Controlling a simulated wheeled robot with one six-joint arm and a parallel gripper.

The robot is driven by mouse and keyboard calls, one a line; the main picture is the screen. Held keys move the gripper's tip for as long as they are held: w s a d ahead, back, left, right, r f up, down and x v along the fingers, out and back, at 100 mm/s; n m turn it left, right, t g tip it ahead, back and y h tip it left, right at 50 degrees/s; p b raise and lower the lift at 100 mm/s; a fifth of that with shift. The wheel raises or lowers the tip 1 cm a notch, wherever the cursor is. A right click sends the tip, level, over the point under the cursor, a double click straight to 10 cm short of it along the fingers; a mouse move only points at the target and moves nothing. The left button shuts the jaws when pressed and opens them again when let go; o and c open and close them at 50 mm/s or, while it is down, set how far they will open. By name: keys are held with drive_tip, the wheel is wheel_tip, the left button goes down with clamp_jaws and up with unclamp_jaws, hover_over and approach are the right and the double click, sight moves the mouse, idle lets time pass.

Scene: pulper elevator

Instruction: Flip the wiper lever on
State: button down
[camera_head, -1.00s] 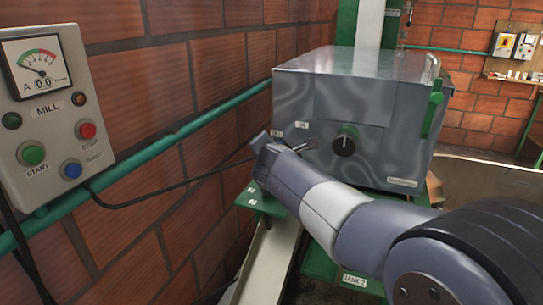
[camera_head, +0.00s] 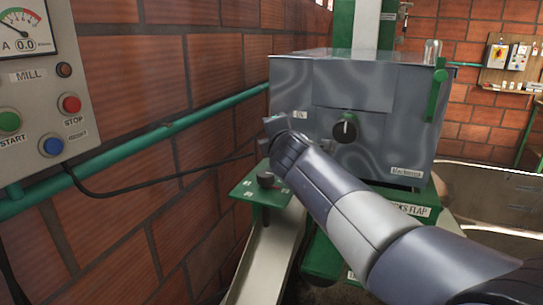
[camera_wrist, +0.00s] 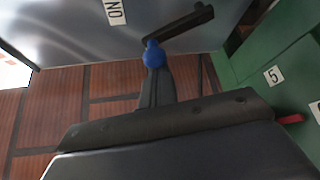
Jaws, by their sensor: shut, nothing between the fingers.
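The wiper lever (camera_wrist: 185,24) shows in the wrist view as a dark bar with a blue ball (camera_wrist: 153,57) at its lower left end. It stands out from the grey metal box (camera_wrist: 60,25), beside a white ON label (camera_wrist: 115,11). My gripper (camera_wrist: 154,80) is shut and empty. Its fingertips are right at the blue ball; whether they touch it I cannot tell. In the head view my wrist is in front of the left edge of the box (camera_head: 390,150), and the fingers and the lever are hidden there.
A brick wall with a green pipe (camera_head: 130,148) and the MILL panel (camera_head: 55,120) stand close on the left. A green ledge (camera_head: 250,188) with a dark knob (camera_head: 265,180) lies under my wrist. A black rotary switch (camera_head: 345,128) is on the box front.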

drive_tip(key=d+m+t+b, duration=0.1)
drive_tip(key=b, duration=0.2)
drive_tip(key=m+t+b, duration=0.1)
drive_tip(key=m+b, duration=0.1)
drive_tip(key=b, duration=0.2)
drive_tip(key=s+d+r+m+b, duration=0.1)
drive_tip(key=b, duration=0.2)
drive_tip(key=shift+d+m+t+y, duration=0.3)
drive_tip(key=shift+m+t+y, duration=0.1)
drive_tip(key=shift+r+b, duration=0.1)
drive_tip(key=shift+b, duration=0.2)
